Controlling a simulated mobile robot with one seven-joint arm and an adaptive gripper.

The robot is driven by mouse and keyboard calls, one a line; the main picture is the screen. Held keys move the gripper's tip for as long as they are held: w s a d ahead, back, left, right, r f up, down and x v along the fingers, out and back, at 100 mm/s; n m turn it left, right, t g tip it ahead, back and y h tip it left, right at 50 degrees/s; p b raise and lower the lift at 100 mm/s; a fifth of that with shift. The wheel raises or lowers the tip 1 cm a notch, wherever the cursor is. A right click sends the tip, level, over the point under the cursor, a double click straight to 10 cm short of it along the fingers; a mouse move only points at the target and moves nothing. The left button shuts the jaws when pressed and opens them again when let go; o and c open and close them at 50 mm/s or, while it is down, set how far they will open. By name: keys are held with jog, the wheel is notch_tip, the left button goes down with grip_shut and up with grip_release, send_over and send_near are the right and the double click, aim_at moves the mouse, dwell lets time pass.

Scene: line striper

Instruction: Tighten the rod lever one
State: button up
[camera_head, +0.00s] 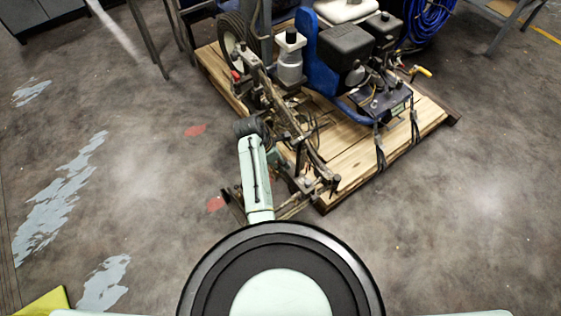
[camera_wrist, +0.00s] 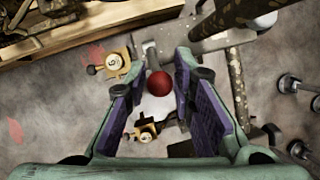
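My gripper (camera_wrist: 160,88) is open in the wrist view, its two purple-padded fingers apart. A red ball knob (camera_wrist: 160,84) shows between the fingertips, with a gap on both sides; I cannot tell its depth. Two brass-coloured fittings with round marked faces show beyond: one upper left (camera_wrist: 114,66), one below the knob (camera_wrist: 146,131). I cannot tell which part is rod lever one, as the marks are too small to read. In the head view my arm reaches to the line striper (camera_head: 300,120), and my fingers cannot be made out there.
The striper stands on a wooden pallet (camera_head: 345,165). A blue hose coil (camera_head: 428,20) is behind it. The concrete floor at left and right is largely clear.

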grip_shut()
dwell(0.4)
